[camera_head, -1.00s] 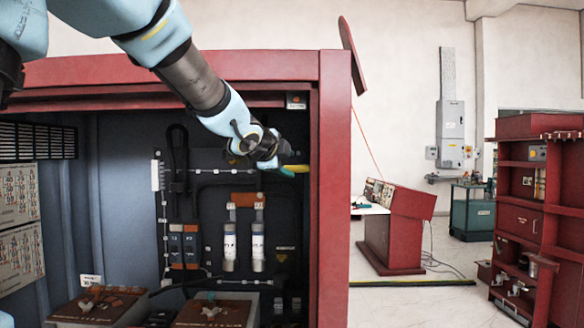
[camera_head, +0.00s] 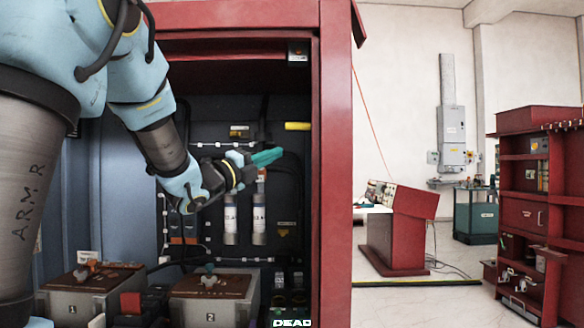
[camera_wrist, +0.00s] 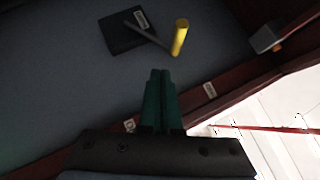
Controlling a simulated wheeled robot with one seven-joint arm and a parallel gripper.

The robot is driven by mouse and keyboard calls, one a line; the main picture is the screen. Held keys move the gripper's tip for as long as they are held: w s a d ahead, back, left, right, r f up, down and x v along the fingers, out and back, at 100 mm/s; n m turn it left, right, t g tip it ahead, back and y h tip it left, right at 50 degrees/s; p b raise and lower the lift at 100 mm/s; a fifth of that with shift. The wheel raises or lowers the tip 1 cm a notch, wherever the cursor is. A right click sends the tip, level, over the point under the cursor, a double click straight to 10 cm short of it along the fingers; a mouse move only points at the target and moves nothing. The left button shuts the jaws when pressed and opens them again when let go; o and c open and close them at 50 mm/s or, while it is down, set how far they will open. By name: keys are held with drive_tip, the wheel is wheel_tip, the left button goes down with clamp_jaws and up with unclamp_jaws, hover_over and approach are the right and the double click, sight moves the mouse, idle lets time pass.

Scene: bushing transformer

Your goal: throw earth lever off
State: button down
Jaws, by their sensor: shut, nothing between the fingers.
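The earth lever seems to be the yellow handle (camera_head: 297,126) high on the right of the open red cabinet's inside. In the wrist view the yellow handle (camera_wrist: 180,38) sits at the end of a thin grey rod that runs to a dark labelled box (camera_wrist: 127,31). My gripper (camera_head: 267,157) has green fingers pressed together and empty. In the head view it is below and left of the yellow handle. In the wrist view the shut fingers (camera_wrist: 160,84) point toward the handle, with a visible gap between them. No contact shows.
The cabinet's red right post (camera_head: 335,160) stands close to the right of my gripper. White fuses (camera_head: 231,219) hang below my forearm. Brown-topped boxes (camera_head: 215,284) stand at the bottom, near a "DEAD" sign (camera_head: 291,323). Open floor lies right of the cabinet.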

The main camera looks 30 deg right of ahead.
sight(296, 125)
drive_tip(key=d+r+m+p, duration=0.1)
drive_tip(key=d, duration=0.1)
drive_tip(key=w+d+r+m+g+h+p, duration=0.1)
drive_tip(key=d+r, duration=0.1)
drive_tip(key=w+d+r+m+h+p, duration=0.1)
drive_tip(key=d, duration=0.1)
drive_tip(key=shift+w+d+r+g+p, duration=0.1)
drive_tip(key=shift+w+r+g+p, duration=0.05)
drive_tip(key=shift+r+g+p, duration=0.25)
drive_tip(key=shift+w+d+r, duration=0.2)
drive_tip(key=shift+w, duration=0.15)
idle(0.3)
drive_tip(key=shift+w+d+r+n, duration=0.1)
drive_tip(key=shift+w+r+n, duration=0.1)
drive_tip(key=shift+r+n, duration=0.4)
drive_tip(key=shift+w+d+r+n+t+y, duration=0.1)
drive_tip(key=shift+w+r+n+t+y, duration=0.1)
drive_tip(key=shift+r+n+y, duration=0.15)
drive_tip(key=shift+w+r+n+t+y, duration=0.15)
drive_tip(key=shift+r+t+y, duration=0.1)
drive_tip(key=shift+r, duration=0.15)
drive_tip(key=shift+s, duration=0.1)
